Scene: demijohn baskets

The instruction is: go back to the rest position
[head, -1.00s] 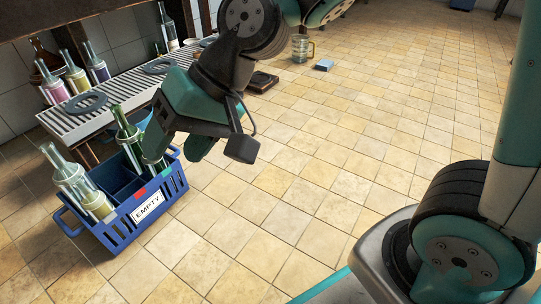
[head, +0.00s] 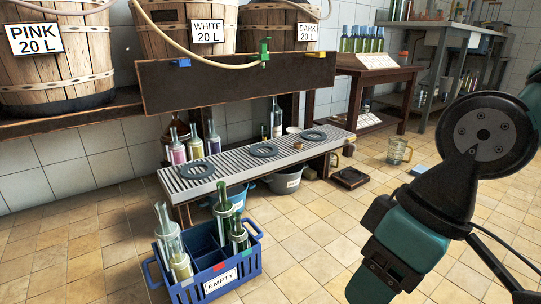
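My gripper (head: 372,288) hangs at the lower right of the head view, to the right of the blue crate and apart from it. Its teal body faces the camera and the fingertips are not clearly shown, so I cannot tell whether it is open or shut. No held object shows. The blue crate (head: 236,276) stands on the tiled floor with an "EMPTY" label. Pale clear bottles (head: 180,262) stand in its left part and green bottles (head: 223,215) in its right part.
A slatted bench (head: 232,171) with dark rings stands behind the crate. Three barrels (head: 195,38) sit above it. Floor between crate and gripper is clear.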

